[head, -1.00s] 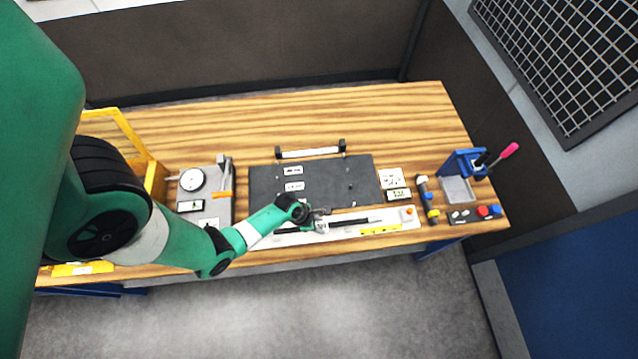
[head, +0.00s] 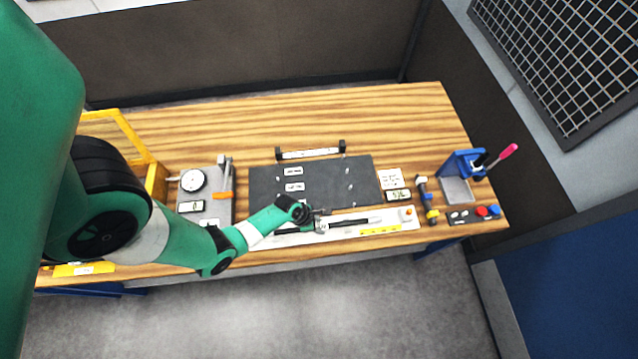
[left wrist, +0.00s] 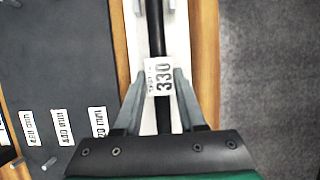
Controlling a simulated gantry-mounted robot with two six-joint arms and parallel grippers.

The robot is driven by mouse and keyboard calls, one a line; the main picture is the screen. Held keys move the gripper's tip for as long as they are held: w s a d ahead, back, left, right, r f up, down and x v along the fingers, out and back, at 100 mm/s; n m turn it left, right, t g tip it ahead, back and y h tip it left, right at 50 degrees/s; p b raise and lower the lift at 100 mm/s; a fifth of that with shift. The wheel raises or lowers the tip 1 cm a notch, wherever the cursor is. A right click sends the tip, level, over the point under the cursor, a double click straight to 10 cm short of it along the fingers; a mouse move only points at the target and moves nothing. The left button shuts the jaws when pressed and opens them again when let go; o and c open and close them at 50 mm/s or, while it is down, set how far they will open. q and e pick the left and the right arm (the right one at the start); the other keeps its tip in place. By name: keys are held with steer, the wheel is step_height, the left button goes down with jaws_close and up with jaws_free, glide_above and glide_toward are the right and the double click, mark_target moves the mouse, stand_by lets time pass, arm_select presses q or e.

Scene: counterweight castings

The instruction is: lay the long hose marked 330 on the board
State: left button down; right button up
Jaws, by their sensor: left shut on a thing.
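The long black hose (head: 350,223) lies along the white strip-shaped tray (head: 405,222) at the front of the bench. Its white tag reads 330 in the left wrist view (left wrist: 160,78). My left gripper (head: 321,221) is shut on the hose at the tag, with one finger on each side (left wrist: 161,92). I cannot tell whether the hose is clear of the tray. The dark board (head: 330,185) lies just behind, with small pegs and white length labels (left wrist: 65,125). My right gripper is not in view.
A gauge plate (head: 217,205) stands left of the board. A black-ended bar (head: 310,153) lies behind it. The back of the bench is clear.

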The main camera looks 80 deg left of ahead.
arm_select(q)
steer(key=shift+f+b, duration=0.6)
steer(key=shift+f, duration=0.1)
steer(key=shift+c, duration=2)
jaws_free()
step_height(320, 180, up, 5)
steer(key=p, duration=0.5)
steer(key=shift+r, duration=1.05)
